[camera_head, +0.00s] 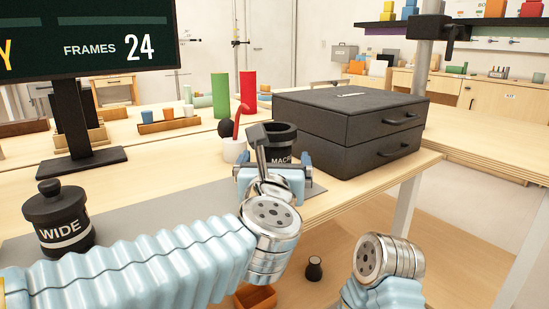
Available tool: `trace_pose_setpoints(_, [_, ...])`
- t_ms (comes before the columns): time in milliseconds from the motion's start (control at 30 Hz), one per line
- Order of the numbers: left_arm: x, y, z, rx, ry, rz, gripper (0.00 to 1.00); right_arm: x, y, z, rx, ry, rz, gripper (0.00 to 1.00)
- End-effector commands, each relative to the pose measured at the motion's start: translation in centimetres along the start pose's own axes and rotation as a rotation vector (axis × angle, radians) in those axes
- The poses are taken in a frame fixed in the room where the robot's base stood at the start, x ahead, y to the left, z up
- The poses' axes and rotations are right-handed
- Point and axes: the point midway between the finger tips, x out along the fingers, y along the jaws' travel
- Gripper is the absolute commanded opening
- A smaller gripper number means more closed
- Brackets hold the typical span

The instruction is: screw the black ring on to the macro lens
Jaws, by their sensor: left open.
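The macro lens (285,160), a black cylinder with a white band reading "MAC", stands upright on the table in front of the black drawer box. A wider dark rim tops it; I cannot tell whether this is the black ring or the lens's own edge. My left gripper (262,150) is at the lens, with a grey finger in front of its left side. It is open; its other finger is hidden or hard to make out. My right arm's wrist shows at the lower right, but its gripper is not visible.
A black lens marked "WIDE" (63,222) stands at left on the grey mat (150,208). The black drawer box (340,125) stands close behind the macro lens. A white cup (234,150) and green (220,96) and red (248,92) cylinders are behind. A monitor (85,40) stands at left.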

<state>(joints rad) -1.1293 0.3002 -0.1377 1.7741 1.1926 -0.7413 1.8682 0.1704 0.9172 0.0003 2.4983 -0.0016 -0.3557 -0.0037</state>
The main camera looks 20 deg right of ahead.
Motion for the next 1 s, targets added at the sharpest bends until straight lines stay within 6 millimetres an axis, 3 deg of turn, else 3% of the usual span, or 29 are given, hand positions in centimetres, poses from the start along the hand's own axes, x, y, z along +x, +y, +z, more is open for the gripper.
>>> trace_pose_setpoints(267, [3.7, 0.3, 0.0, 0.002, 0.001, 0.002, 1.00, -0.7, -0.2, -0.1, 0.001, 0.002, 0.002, 0.78])
trace_pose_setpoints(667, [4.0, 0.3, 0.0, 0.000, 0.000, 0.001, 0.98, -0.6, -0.1, -0.1, 0.001, 0.002, 0.002, 0.78])
trace_pose_setpoints(1000, [4.0, 0.3, 0.0, 0.000, 0.000, 0.001, 0.46, -0.6, -0.1, -0.1, 0.001, 0.002, 0.002, 0.78])
